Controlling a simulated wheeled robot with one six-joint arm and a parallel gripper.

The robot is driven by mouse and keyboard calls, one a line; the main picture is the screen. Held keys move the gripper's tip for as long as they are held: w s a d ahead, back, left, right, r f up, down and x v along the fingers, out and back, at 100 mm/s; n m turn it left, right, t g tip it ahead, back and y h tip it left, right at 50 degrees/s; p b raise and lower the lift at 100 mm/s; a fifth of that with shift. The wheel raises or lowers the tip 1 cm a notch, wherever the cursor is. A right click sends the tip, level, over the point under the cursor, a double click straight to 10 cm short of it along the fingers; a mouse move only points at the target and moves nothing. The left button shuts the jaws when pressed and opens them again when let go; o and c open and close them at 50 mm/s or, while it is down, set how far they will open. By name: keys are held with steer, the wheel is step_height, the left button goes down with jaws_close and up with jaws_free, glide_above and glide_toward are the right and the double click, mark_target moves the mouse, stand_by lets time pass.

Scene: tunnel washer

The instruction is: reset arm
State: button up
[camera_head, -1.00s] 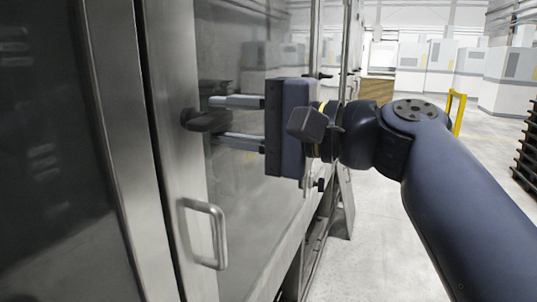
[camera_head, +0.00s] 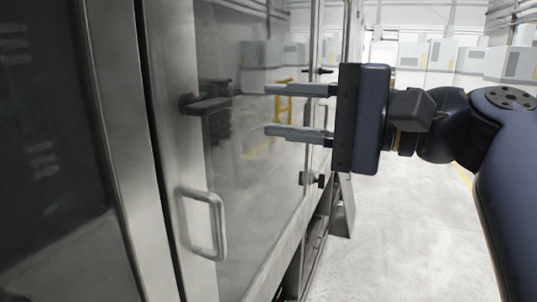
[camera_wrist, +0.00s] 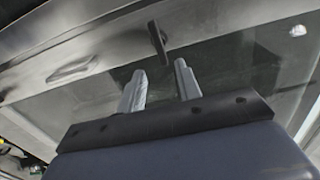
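My gripper (camera_head: 268,110) is open and empty, its two fingers apart and pointing left toward the washer door. A dark latch handle (camera_head: 213,104) sticks out from the door's metal frame, to the left of the fingertips and apart from them. In the wrist view the fingers (camera_wrist: 160,72) show in front of the door glass, and the dark latch handle (camera_wrist: 157,42) stands beyond them, clear of both.
A metal pull handle (camera_head: 218,226) sits on the door frame below the latch. The glass door panel (camera_head: 255,190) lies left of my gripper. A dark panel (camera_head: 50,150) is at the far left. The pale floor (camera_head: 410,230) at the right is open.

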mark_target(223, 104)
steer(key=p+x, duration=0.2)
steer(key=x, duration=0.7)
steer(key=shift+w+a+r, duration=0.1)
steer(key=shift+a, duration=0.25)
steer(key=shift+w+a+n, duration=0.1)
steer(key=shift+a+n, duration=0.05)
steer(key=shift+n, duration=0.15)
steer(key=n+b, duration=0.1)
steer(key=n, duration=0.2)
steer(key=shift+r+n, duration=0.15)
steer(key=shift+n, duration=1.55)
